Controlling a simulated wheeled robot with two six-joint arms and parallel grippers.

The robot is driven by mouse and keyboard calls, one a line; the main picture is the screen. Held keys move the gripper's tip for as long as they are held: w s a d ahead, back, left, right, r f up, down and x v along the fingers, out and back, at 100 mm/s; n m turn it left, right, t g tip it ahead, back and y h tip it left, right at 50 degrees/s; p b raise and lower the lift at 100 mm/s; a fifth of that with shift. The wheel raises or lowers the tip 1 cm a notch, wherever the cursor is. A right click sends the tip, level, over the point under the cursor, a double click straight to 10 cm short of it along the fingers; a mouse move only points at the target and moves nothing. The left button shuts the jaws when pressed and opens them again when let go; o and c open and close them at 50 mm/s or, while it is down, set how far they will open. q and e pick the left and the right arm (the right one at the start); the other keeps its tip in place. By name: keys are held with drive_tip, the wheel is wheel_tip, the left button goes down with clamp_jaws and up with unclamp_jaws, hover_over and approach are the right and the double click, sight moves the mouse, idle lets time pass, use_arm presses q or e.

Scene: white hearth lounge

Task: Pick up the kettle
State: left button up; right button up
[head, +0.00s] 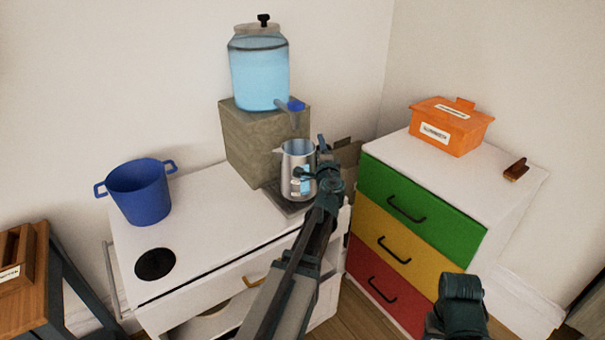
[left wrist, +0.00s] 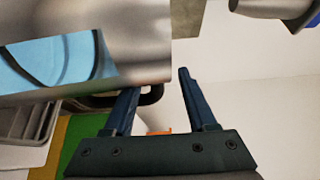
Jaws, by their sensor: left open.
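The kettle (head: 285,162) is a silver metal jug with a light blue window. It stands upright on a grey drip tray (head: 284,204) below the dispenser's tap. My left gripper (head: 312,167) is at the kettle's right side in the head view, partly covering it. In the left wrist view the kettle (left wrist: 140,50) fills the upper left, and its dark handle (left wrist: 152,95) shows near and between the open fingers (left wrist: 159,82). I cannot tell whether a finger touches it. My right gripper (head: 460,300) is low at the right, its fingers not visible.
A water dispenser (head: 258,75) with a blue tap (head: 295,105) stands on a block (head: 250,140) behind the kettle. A blue pot (head: 140,192) is on the white counter (head: 205,225) at left. A drawer unit (head: 420,215) carrying an orange box (head: 450,130) is at right.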

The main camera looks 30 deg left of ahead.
use_arm(q)
drive_tip(key=x, duration=0.4)
drive_tip(key=shift+w+a+f, duration=0.1)
drive_tip(key=shift+f, duration=0.15)
clamp_jaws()
idle(1.1)
